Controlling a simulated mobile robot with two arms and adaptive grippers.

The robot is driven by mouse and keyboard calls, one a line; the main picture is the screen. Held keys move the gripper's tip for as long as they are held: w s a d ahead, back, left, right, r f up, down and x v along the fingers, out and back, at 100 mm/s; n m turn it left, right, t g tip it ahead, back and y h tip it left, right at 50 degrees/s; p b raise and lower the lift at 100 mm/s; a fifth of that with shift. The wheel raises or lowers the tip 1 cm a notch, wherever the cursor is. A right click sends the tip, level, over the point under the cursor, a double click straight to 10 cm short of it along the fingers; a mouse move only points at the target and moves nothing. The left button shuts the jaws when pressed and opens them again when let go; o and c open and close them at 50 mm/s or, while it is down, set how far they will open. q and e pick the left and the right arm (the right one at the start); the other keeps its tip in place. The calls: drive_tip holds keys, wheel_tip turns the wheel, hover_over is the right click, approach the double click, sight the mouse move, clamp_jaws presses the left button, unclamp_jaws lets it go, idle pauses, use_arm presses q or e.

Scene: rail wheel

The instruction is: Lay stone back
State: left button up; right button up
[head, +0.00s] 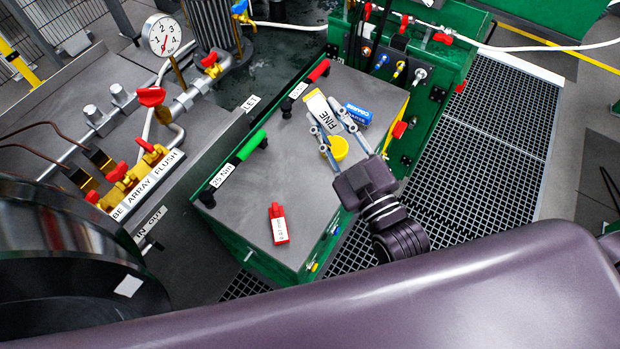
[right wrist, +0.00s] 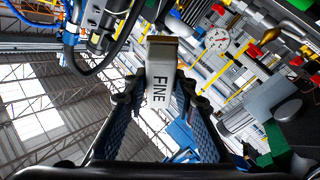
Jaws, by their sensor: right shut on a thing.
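The pale stone marked FINE (head: 322,108), with a yellowish end, is between the fingers of my right gripper (head: 334,122) over the far part of the grey-topped green cabinet. In the right wrist view the FINE stone (right wrist: 161,85) is upright between the two fingers (right wrist: 157,98), and my gripper is shut on it. I cannot tell from the head view whether the stone touches the top. A blue block with white lettering (head: 357,114) lies just right of it. My left gripper is not in view.
A gauge (head: 164,36) and valve piping stand left.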

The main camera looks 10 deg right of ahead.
drive_tip(key=w+a+r+n+g+y+b, duration=0.1)
drive_tip(key=w+a+n+g+y, duration=0.3)
drive_tip(key=a+g, duration=1.05)
drive_tip(key=s+d+f+m+g+h+b, duration=0.1)
drive_tip(key=s+d+f+m+h, duration=0.15)
drive_tip(key=d, duration=0.35)
drive_tip(key=s+d+f+m+h+b, duration=0.1)
drive_tip(key=d+h, duration=0.2)
drive_tip(key=d, duration=0.2)
wheel_tip(320, 180, down, 19)
drive_tip(key=shift+p, duration=0.55)
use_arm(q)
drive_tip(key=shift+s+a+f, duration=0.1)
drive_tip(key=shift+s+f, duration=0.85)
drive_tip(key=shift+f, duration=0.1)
